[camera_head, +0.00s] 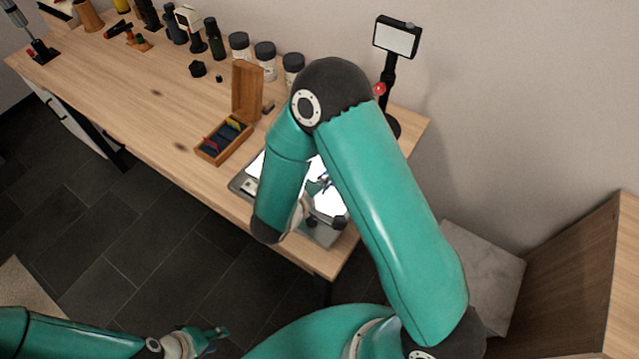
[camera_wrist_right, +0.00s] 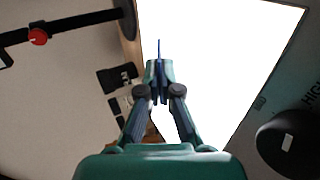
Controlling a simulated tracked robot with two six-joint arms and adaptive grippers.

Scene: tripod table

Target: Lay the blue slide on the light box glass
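The light box (camera_head: 238,184) lies at the near right end of the wooden table, with its bright white glass (camera_head: 330,204) partly hidden by my right arm. The glass fills much of the right wrist view (camera_wrist_right: 225,60). My right gripper (camera_wrist_right: 158,78) is shut on the thin blue slide (camera_wrist_right: 159,48), seen edge-on between the fingertips. The slide stands upright in that picture, in front of the glass; I cannot tell whether it touches. My left gripper (camera_head: 216,340) is low at the bottom left, off the table, empty, its fingers apart.
An open wooden slide box (camera_head: 210,154) with coloured slides stands left of the light box. Several jars (camera_head: 265,56) and bottles (camera_head: 214,42) line the back. A black stand with a small screen (camera_head: 397,38) rises behind the light box. The table's left middle is clear.

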